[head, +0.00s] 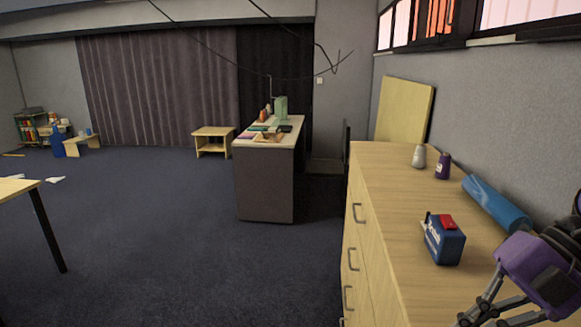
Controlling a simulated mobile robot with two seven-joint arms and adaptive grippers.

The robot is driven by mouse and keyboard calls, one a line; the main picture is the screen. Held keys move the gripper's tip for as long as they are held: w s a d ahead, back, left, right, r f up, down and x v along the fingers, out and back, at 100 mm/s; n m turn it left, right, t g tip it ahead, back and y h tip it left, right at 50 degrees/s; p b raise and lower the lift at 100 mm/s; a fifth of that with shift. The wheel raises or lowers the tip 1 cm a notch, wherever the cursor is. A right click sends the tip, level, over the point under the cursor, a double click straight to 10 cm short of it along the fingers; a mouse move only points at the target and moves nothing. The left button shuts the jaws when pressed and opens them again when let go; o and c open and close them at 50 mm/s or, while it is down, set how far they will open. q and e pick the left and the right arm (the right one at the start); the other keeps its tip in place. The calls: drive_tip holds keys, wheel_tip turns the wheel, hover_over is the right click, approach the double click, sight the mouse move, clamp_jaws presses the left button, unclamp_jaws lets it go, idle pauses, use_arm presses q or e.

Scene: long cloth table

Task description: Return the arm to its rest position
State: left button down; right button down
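My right gripper (487,320), with a purple body and dark linkage fingers, is at the bottom right corner, over the front part of the wooden drawer cabinet (385,180). Its fingers point down and to the left, and the frame edge cuts them off, so I cannot tell whether they are open or shut. No object is visible between them. The rest of this arm is mostly outside the view. My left gripper is not in view.
On the cabinet top are a blue box with a red top (443,241), a blue roll (497,204), a purple bottle (443,166) and a grey-white bottle (419,157). A cluttered desk (265,183) stands mid-room. Open carpet (160,235) lies left.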

drive_tip(key=w+a+f+m+t+y+p, duration=0.2)
drive_tip(key=a+f+m+t+y, duration=0.2)
drive_tip(key=f+m+t+y, duration=0.3)
drive_tip(key=s+d+f+m+t+h, duration=0.1)
drive_tip(key=d+f+m+t+h, duration=0.3)
drive_tip(key=f+m, duration=0.3)
drive_tip(key=s+d+f+m+t+h, duration=0.1)
drive_tip(key=f+m+t+h, duration=0.4)
drive_tip(key=f+m, duration=0.15)
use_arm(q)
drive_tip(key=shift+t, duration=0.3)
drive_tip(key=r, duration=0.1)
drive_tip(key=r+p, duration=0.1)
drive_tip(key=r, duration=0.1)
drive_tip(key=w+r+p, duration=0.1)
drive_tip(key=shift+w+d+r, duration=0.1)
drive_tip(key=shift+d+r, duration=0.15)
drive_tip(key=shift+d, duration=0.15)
use_arm(e)
drive_tip(key=s+a+f+m+g+h, duration=0.2)
drive_tip(key=s+a+f+m+g, duration=0.1)
drive_tip(key=s+f, duration=0.7)
drive_tip(key=s+a+f+m+g+h, duration=0.3)
drive_tip(key=s+f+m+g, duration=0.1)
drive_tip(key=s+f, duration=0.6)
drive_tip(key=shift+f+m+h, duration=0.3)
drive_tip(key=shift+f+m, duration=0.1)
drive_tip(key=shift+m, duration=0.35)
